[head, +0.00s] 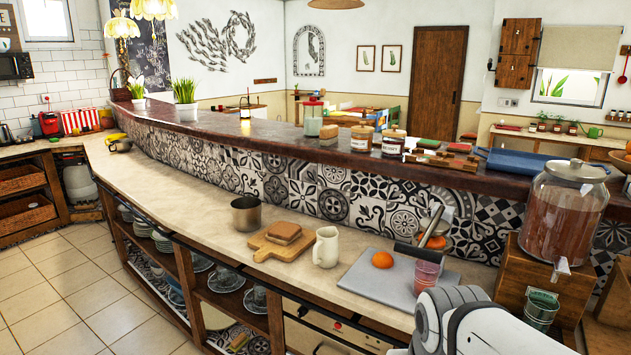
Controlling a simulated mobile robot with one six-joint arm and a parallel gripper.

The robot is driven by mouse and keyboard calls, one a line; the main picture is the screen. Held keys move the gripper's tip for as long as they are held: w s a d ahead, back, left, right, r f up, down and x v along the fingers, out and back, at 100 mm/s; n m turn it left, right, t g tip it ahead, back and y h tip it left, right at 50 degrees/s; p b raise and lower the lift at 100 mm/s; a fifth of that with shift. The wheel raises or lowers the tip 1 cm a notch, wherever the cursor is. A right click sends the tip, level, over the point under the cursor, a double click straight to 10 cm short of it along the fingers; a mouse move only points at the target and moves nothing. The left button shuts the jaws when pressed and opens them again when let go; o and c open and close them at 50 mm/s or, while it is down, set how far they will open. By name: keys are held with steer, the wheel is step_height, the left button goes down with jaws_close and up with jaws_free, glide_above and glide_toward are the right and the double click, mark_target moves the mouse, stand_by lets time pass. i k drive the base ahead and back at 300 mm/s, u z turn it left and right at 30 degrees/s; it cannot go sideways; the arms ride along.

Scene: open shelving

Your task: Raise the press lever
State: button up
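A slim grey bar (432,226) stands tilted at the back of the counter, at the right of the head view. It may be the press lever, but it is too small to be sure. A pale metal round part is behind it and a dark, low piece (418,251) is at its foot. Something orange shows beside the bar. A whole orange (383,259) and a pinkish glass (427,275) are on a grey board (378,283) in front. My white arm shows at the bottom right, in front of the board's right end. My gripper is not visible.
A glass drink dispenser (564,212) on a wooden crate, with a small metal bucket (541,309), stands at the right. A white jug (326,247), bread on a wooden board (261,247) and a metal pot (246,213) stand left. The counter further left is mostly clear.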

mark_target(434, 226)
steer(key=u, duration=0.1)
steer(key=k, duration=1.5)
steer(key=z, duration=0.45)
steer(key=i, duration=1.5)
steer(key=z, duration=0.1)
